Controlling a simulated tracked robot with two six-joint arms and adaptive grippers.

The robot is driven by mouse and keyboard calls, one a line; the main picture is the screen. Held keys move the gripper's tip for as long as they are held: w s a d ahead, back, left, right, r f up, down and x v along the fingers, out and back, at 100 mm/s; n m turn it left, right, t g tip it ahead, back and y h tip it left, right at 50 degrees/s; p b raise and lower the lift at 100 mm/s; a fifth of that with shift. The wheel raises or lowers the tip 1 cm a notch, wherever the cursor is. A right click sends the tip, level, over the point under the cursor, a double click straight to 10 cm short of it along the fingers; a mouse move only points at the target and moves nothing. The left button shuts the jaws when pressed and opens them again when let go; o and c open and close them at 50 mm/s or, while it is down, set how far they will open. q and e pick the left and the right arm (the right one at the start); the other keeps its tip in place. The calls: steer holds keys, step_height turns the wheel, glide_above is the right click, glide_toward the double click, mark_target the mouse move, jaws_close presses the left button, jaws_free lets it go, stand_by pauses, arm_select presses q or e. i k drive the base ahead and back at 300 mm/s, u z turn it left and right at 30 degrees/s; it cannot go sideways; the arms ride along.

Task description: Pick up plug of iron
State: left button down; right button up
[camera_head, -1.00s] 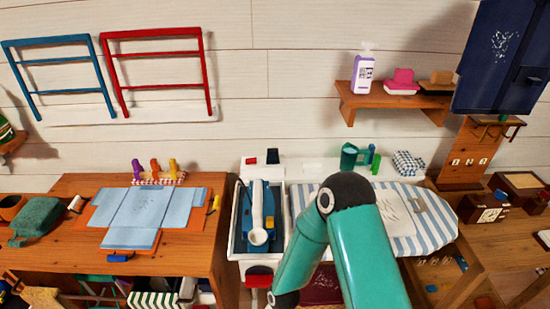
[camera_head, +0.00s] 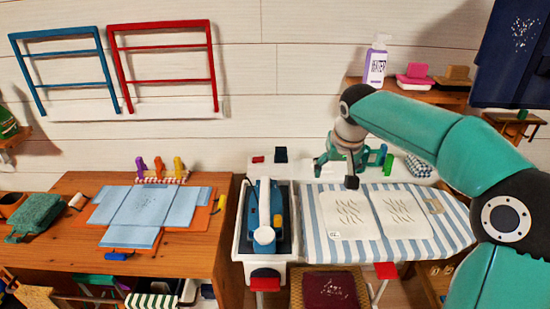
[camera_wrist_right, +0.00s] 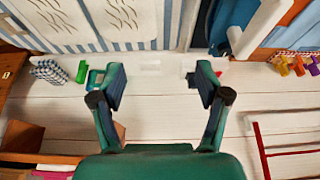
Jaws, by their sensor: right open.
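The blue iron (camera_head: 264,213) rests in a white holder at the left end of the ironing board (camera_head: 455,228). Part of it also shows at the top of the right wrist view (camera_wrist_right: 231,24). I cannot clearly make out its plug. A small black block (camera_head: 280,155) on the white shelf behind the iron may be it. My right gripper (camera_head: 336,170) is above the back edge of the board, to the right of that block. In the right wrist view the gripper (camera_wrist_right: 160,86) is open, with nothing between its fingers. My left gripper is out of view.
A small red piece (camera_head: 258,159) lies near the black block. Green blocks (camera_head: 387,161) and a checked cloth (camera_head: 418,166) stand right of my gripper. Folded light-blue cloth (camera_head: 140,207) covers part of the wooden table (camera_head: 190,245). A wall shelf (camera_head: 436,95) is above.

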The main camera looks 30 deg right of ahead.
mark_target(281, 156)
steer(key=u, duration=0.05)
steer(key=i, duration=0.95)
steer(key=z, duration=0.1)
